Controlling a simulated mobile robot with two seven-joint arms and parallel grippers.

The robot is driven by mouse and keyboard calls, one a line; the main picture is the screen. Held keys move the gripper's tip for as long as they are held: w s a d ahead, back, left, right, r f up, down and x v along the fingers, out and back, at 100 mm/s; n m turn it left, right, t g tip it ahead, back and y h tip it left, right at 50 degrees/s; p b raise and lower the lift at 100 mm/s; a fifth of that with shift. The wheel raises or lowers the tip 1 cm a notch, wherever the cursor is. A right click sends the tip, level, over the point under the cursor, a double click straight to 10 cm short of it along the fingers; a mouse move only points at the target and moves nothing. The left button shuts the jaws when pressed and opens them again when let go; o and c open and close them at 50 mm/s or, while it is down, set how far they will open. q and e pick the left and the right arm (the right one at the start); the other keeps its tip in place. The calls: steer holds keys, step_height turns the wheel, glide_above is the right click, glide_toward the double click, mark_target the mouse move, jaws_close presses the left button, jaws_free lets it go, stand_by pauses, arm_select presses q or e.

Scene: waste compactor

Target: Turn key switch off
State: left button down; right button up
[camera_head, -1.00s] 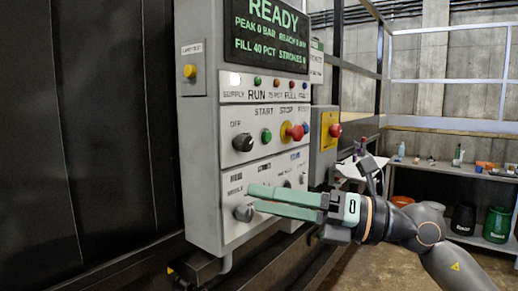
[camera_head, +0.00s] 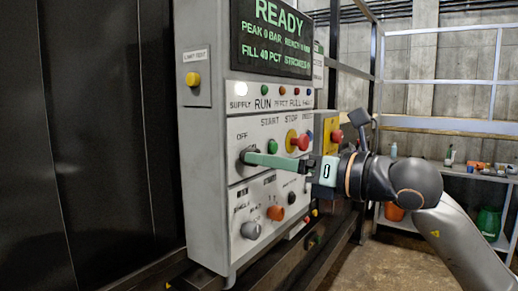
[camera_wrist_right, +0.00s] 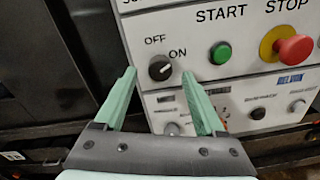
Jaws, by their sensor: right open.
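The key switch is a dark round knob (camera_wrist_right: 160,68) marked OFF and ON, on the grey control panel (camera_head: 205,150). In the right wrist view its pale pointer line aims up and to the right, toward the ON side. My right gripper (camera_wrist_right: 160,80) is open, its two green fingers reaching to either side of and just below the knob in that view. In the head view the right gripper (camera_head: 250,157) covers most of the knob. Whether the fingers touch it I cannot tell. My left gripper is not in view.
Right of the knob are a green START button (camera_wrist_right: 221,53) and a red STOP mushroom button (camera_wrist_right: 293,48) on a yellow ring. Below are a grey selector (camera_head: 251,230) and an orange knob (camera_head: 276,213). A shelf (camera_head: 460,172) stands at the back right.

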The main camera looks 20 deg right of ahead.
steer(key=shift+x, duration=1.5)
steer(key=shift+c, duration=0.2)
jaws_close()
